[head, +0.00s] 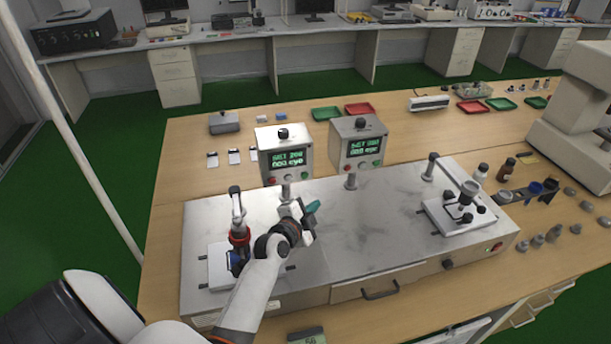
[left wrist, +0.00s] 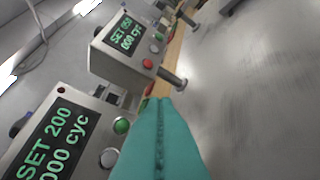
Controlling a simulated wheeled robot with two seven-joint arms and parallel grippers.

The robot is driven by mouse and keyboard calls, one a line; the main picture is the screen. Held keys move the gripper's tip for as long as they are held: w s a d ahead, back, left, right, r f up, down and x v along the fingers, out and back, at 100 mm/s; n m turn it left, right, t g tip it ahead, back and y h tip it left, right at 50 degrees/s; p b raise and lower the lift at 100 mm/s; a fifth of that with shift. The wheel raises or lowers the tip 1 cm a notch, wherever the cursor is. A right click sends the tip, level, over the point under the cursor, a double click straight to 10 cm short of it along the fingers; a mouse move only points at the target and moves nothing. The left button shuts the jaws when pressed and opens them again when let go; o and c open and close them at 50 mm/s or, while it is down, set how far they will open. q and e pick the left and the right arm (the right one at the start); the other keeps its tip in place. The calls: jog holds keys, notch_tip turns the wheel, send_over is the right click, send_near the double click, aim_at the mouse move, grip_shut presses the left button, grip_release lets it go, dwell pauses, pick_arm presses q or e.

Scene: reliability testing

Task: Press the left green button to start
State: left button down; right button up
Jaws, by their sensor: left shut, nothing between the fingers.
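The left control box (head: 284,155) is white-grey with a lit green display and a black knob on top. Its green button (head: 304,177) sits at the lower right of its front. My left gripper (head: 313,207) has teal fingers, shut and empty, in front of and below that button, apparently apart from it. In the left wrist view the shut fingertips (left wrist: 158,104) lie just right of the green button (left wrist: 121,126) beside the "SET 200" display (left wrist: 50,140). The right control box (head: 358,145) is darker grey. My right gripper is out of view.
Both boxes stand behind a metal test bench (head: 390,225) on a wooden table. A red-ringed fixture (head: 239,233) stands left of my arm, and another fixture (head: 464,205) is at right. Metal posts (head: 351,181) rise near the boxes.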

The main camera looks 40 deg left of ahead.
aim_at(305, 175)
pick_arm(q)
jog(key=w+a+b, duration=0.4)
jog(key=w+a, duration=0.2)
jog(key=shift+a, duration=0.4)
jog(key=shift+f, duration=0.1)
dwell(1.5)
jog(key=shift+a+b, duration=0.1)
jog(key=shift+b, duration=0.2)
jog(key=shift+w+a, duration=0.2)
jog(key=shift+w, duration=0.05)
